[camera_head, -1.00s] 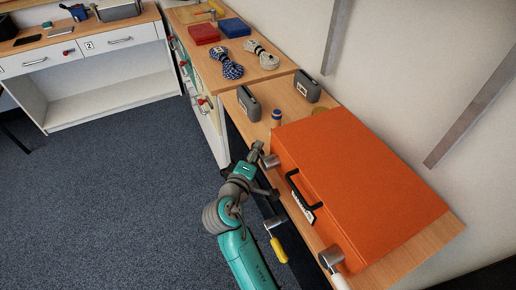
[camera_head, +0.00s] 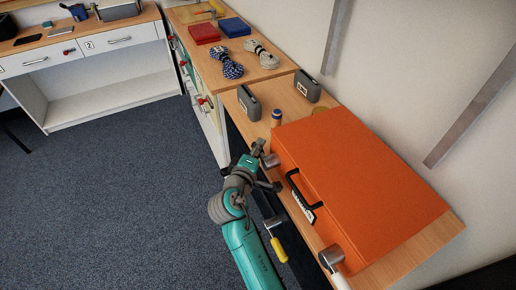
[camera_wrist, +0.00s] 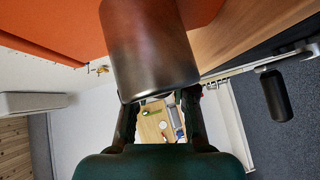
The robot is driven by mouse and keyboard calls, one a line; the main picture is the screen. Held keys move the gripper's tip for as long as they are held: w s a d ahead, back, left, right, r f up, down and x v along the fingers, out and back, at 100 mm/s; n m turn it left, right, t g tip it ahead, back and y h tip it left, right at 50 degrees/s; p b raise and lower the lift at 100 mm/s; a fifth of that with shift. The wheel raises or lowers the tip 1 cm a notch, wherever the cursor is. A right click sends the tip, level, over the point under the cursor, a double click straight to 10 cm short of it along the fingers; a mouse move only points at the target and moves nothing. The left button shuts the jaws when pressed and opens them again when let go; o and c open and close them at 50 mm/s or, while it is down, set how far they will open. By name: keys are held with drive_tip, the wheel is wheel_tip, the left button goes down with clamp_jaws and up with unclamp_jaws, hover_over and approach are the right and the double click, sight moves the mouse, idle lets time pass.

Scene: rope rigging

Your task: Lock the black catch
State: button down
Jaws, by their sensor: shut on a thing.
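The black catch (camera_head: 270,160) sits at the far front corner of the orange case (camera_head: 360,180); its dark grey metal barrel fills the top of the wrist view (camera_wrist: 150,50). My gripper (camera_head: 258,150) is beside it in the head view. In the wrist view my gripper (camera_wrist: 160,98) has its fingers at the lower end of the barrel and is shut on the catch. The gripped part is mostly hidden, so its colour and the catch's exact angle cannot be told.
A white-handled catch (camera_head: 331,257) is at the case's near corner, and a yellow handle (camera_head: 279,250) hangs below the bench edge. A black handle (camera_wrist: 275,95) shows at right in the wrist view. Grey boxes (camera_head: 249,103) stand behind. Open floor lies left.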

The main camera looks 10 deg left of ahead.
drive_tip(key=shift+s+d+r+m+t, duration=0.1)
drive_tip(key=shift+r+m+t, duration=0.75)
drive_tip(key=shift+t, duration=0.25)
drive_tip(key=shift+f, duration=0.1)
drive_tip(key=c, duration=0.9)
unclamp_jaws()
drive_tip(key=shift+c, duration=0.2)
drive_tip(key=s+a, duration=0.2)
drive_tip(key=s, duration=1)
drive_tip(key=shift+w, duration=0.1)
